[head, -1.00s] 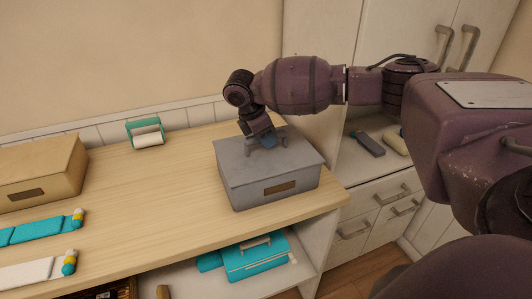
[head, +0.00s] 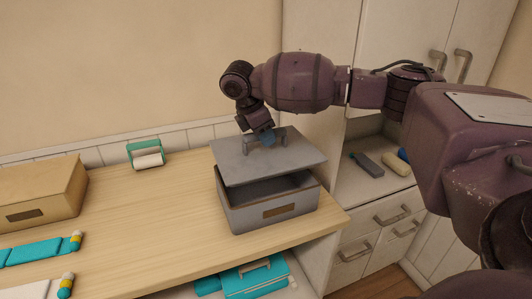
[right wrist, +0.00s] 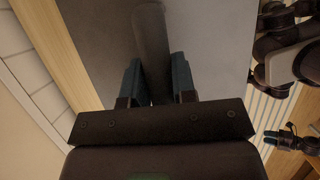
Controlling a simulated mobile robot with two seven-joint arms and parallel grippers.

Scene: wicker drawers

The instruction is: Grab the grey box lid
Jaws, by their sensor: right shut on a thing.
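The grey box lid (head: 230,168) is a flat grey panel with a handle on top. It is raised above the grey box (head: 246,218), with a dark gap at the front showing the box's inside. The box stands on the right end of the wooden counter. My right gripper (head: 268,138) is shut on the lid's handle and holds the lid over the box. In the right wrist view, the two blue fingers (right wrist: 158,82) sit on either side of the handle bar (right wrist: 151,45), with the grey lid surface behind.
A tan box (head: 50,190) stands on the left of the wooden counter (head: 150,215). Teal folded items (head: 35,250) lie at the front left, and a teal-framed roll (head: 146,155) by the wall. A teal case (head: 252,280) is below. The counter's middle is clear.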

